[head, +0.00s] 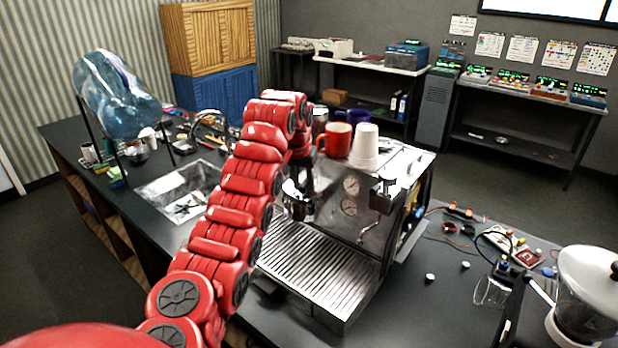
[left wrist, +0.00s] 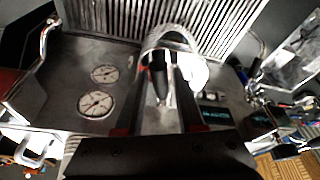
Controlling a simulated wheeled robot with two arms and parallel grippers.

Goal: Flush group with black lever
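The espresso machine (head: 330,255) stands on the dark counter, with two round gauges (head: 350,197) on its steel front. My left arm reaches over to the group area on that front. The left gripper (head: 298,190) is partly hidden there against dark parts. In the left wrist view, the left gripper (left wrist: 160,95) has its two fingers apart. A black lever (left wrist: 158,72) shows between them, with gaps on its sides. A shiny round metal part (left wrist: 185,48), likely the group, is just beyond. My right gripper is not in view.
A red mug (head: 336,139) and stacked white cups (head: 365,147) stand on the machine's top. The ribbed drip tray (head: 315,270) is empty. A sink (head: 180,190) is left, a grinder (head: 585,290) right. Loose small parts lie on the right counter.

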